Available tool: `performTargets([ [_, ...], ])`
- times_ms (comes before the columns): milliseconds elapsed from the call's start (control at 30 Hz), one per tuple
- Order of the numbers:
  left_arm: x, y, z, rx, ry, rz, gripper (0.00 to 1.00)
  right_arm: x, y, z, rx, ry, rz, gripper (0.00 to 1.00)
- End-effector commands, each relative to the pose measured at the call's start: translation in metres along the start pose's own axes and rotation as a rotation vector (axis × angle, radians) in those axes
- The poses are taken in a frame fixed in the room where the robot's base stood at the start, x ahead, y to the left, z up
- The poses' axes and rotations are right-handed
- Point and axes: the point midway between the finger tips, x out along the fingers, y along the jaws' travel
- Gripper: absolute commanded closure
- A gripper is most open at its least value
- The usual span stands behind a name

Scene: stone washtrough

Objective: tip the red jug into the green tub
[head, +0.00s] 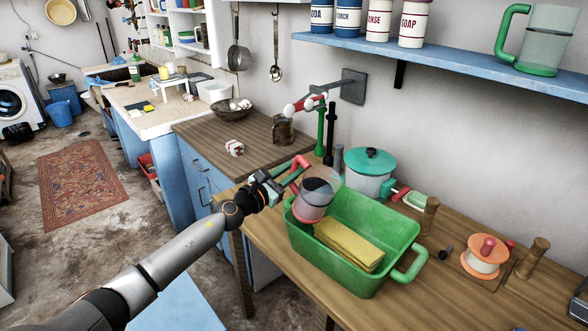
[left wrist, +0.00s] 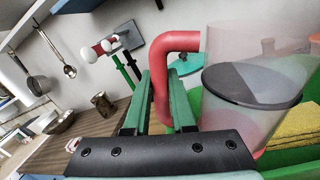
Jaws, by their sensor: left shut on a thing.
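The red jug (head: 316,200) is see-through with a red handle and holds something dark. My left gripper (head: 290,177) is shut on its handle and holds it over the left end of the green tub (head: 340,273). The jug looks close to upright in the head view. In the left wrist view the jug (left wrist: 250,100) stands to the right of the green fingers (left wrist: 160,100), with the red handle between them. A yellow block (head: 349,245) lies in the tub. Whether the jug touches the tub's rim I cannot tell. My right gripper is not in view.
A white pot with a teal lid (head: 369,162) stands behind the tub. A green post (head: 321,130) and a dark post stand behind the jug. An orange spool (head: 485,256) and wooden pegs are to the right. A blue shelf (head: 450,60) hangs above.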

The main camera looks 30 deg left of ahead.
Motion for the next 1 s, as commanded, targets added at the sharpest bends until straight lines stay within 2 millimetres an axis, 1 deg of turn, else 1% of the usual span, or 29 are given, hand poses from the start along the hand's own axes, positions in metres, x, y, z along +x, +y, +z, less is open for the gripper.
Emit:
performTargets([
  [167, 0.000, 0.001, 0.006, 0.045, -0.014, 0.003, 1.00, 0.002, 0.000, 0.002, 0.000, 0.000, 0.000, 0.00],
  [433, 0.000, 0.000, 0.018, 0.171, -0.039, 0.004, 1.00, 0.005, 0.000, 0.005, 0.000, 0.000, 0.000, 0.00],
  [1000, 0.000, 0.000, 0.019, 0.175, -0.040, 0.004, 1.00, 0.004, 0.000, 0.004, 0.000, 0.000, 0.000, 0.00],
])
